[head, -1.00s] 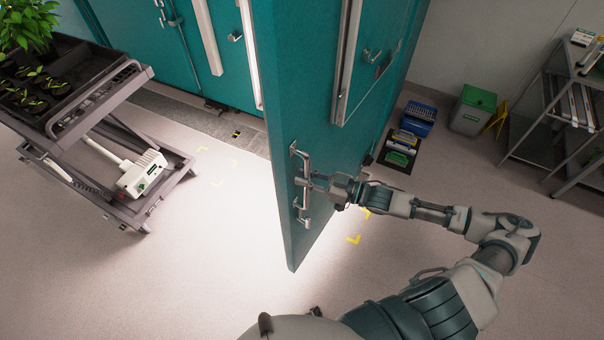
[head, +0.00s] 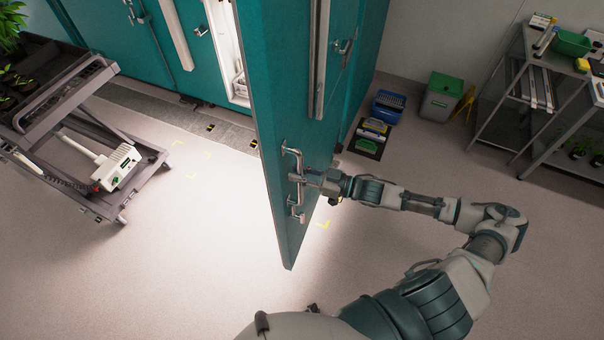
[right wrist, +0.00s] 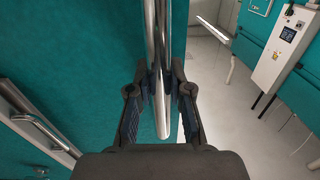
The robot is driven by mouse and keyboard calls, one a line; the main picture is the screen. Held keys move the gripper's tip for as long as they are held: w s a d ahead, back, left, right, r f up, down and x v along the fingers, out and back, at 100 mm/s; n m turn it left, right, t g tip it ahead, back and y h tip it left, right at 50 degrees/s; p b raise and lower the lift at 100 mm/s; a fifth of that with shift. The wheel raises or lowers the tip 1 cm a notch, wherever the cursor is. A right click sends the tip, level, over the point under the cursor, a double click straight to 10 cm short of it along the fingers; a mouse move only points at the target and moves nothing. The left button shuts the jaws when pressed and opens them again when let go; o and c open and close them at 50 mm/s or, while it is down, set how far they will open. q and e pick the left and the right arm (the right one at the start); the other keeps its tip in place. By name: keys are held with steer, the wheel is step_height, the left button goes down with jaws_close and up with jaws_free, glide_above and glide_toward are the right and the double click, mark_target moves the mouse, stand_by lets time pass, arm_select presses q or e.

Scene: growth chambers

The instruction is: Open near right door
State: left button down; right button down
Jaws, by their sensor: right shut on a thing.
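The near right door (head: 285,90) is a tall teal panel that stands swung out from the chamber front, with bright light from the chamber interior (head: 228,50) behind its left side. A metal bar handle (head: 292,160) is fixed near its free edge. My right gripper (head: 302,178) is shut on this handle. In the right wrist view the fingers (right wrist: 162,95) sit on both sides of the shiny vertical bar (right wrist: 157,40). My left gripper is not in view.
A grey cart (head: 75,80) with plants stands on the left, a white device (head: 117,167) on its lower shelf. Blue crates (head: 388,105), a green-lidded bin (head: 441,97) and a metal rack (head: 520,95) stand at the right. The floor around the door is clear.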

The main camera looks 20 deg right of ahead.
steer(key=shift+w+r, duration=0.15)
steer(key=shift+r, duration=0.1)
steer(key=c, duration=1.1)
jaws_free()
steer(key=shift+o, duration=0.2)
steer(key=v, duration=1.2)
steer(key=shift+d+f, duration=0.25)
steer(key=shift+d, duration=0.15)
steer(key=shift+a, duration=0.1)
steer(key=shift+f, duration=0.1)
